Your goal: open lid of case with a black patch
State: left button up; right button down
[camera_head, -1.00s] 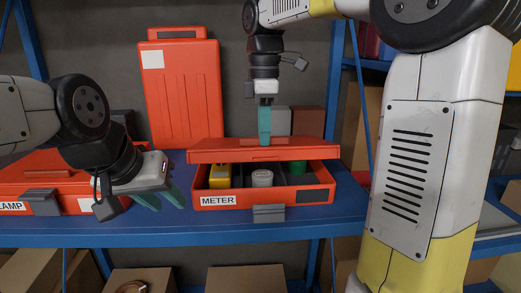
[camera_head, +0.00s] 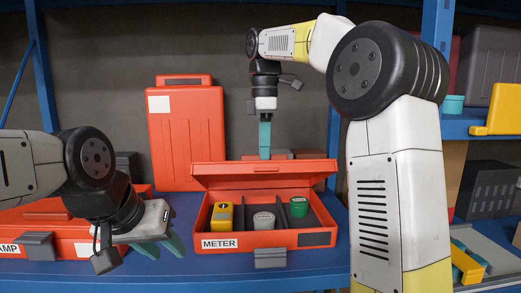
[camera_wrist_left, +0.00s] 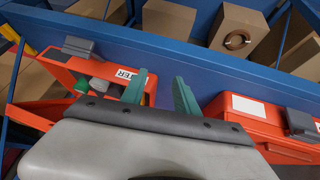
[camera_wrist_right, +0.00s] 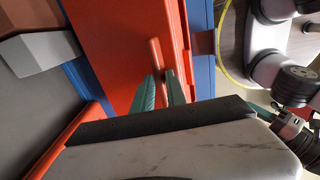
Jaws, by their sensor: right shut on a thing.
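The red-orange METER case (camera_head: 276,238) stands on the blue shelf with a black patch (camera_head: 314,239) at the right of its front. Its lid (camera_head: 222,175) is raised and tilted back, showing a yellow item (camera_head: 222,216), a grey item (camera_head: 263,221) and a green item (camera_head: 299,207) inside. My right gripper (camera_head: 264,154) is shut on the lid at its raised edge; the right wrist view shows the fingers (camera_wrist_right: 160,80) at a bar on the red lid. My left gripper (camera_head: 167,250) is open and empty, left of the case; its spread fingers show in the left wrist view (camera_wrist_left: 160,80).
A second red case (camera_head: 75,240) lies closed at the left, its label partly hidden by my left arm. A tall red case (camera_head: 186,140) stands upright behind. A grey latch (camera_head: 270,258) hangs at the METER case's front. My right arm covers the shelf's right side.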

aim_at(262, 173)
pick_arm(q)
jog(key=shift+r, duration=0.1)
jog(key=c, duration=0.6)
jog(key=shift+w+d+r+m, duration=0.15)
jog(key=shift+m, duration=0.55)
grip_shut()
jog(key=w+d+r+m+t+y, duration=0.15)
jog(key=d+r+m, duration=0.25)
jog(key=m, duration=0.7)
jog(key=w+d+r+m, duration=0.2)
jog(key=d+r+m, duration=0.2)
jog(key=m, duration=0.7)
jog(key=w+d+r+m+y, duration=0.1)
jog(key=d+r+m, duration=0.3)
jog(key=m, duration=0.8)
jog(key=w+f, duration=0.3)
jog(key=w, duration=0.5)
jog(key=shift+w+a+f, duration=0.25)
jog(key=shift+w+f, duration=0.1)
jog(key=shift+w, duration=0.05)
